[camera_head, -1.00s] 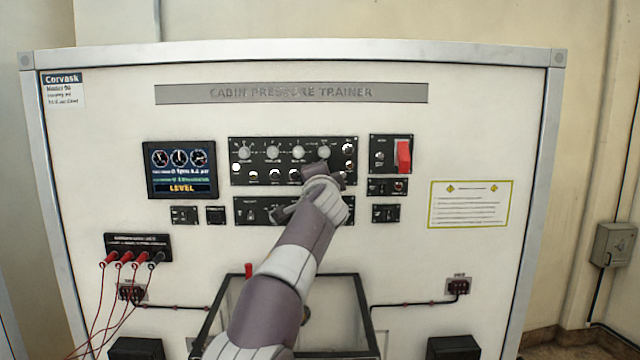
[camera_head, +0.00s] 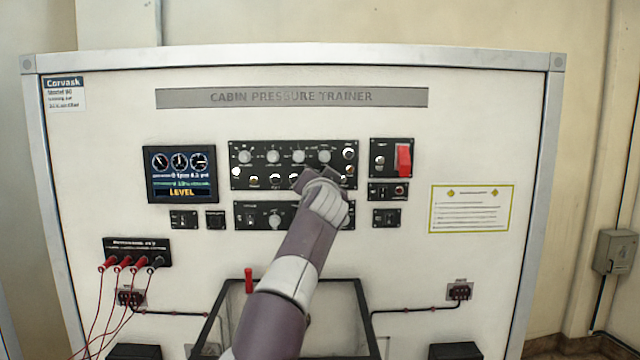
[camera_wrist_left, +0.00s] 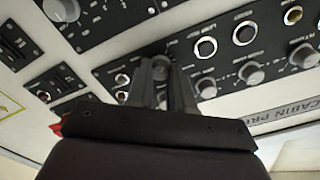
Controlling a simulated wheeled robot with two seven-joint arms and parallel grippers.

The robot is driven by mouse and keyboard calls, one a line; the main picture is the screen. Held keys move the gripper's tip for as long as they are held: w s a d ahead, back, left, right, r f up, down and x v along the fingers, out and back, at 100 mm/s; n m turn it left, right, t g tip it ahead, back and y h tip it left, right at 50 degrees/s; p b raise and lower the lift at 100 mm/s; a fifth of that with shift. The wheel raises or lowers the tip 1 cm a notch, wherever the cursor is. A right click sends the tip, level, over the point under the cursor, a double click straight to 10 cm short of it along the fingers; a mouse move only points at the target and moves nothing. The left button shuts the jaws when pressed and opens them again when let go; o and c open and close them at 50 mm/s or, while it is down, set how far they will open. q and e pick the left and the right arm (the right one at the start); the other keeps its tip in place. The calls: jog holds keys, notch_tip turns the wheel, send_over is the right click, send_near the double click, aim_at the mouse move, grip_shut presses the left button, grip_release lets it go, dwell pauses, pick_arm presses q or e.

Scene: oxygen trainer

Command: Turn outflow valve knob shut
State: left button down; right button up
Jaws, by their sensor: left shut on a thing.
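My left gripper (camera_head: 308,180) reaches from below to the lower right part of the black upper control panel (camera_head: 240,183). In the left wrist view, its two fingers (camera_wrist_left: 161,72) are shut on a small dark knob near the corner of that panel. The fingers and hand mostly hide this knob, and its label cannot be read, so I cannot tell its setting. My right gripper is in neither view.
Several other knobs stand close by, including a grey one (camera_wrist_left: 251,73) in the left wrist view. A red switch cover (camera_head: 404,158) sticks out at the right. Red cable plugs (camera_head: 125,261) and a framed clear box (camera_head: 345,300) are below.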

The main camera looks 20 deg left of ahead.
pick_arm(q)
jog(key=shift+w+f, duration=0.15)
jog(key=shift+f, duration=0.3)
jog(key=c, duration=1.1)
grip_release()
jog(key=shift+o, duration=0.5)
jog(key=shift+r, duration=0.3)
jog(key=b+v, duration=1.1)
jog(key=v, duration=0.2)
jog(key=shift+r, duration=0.15)
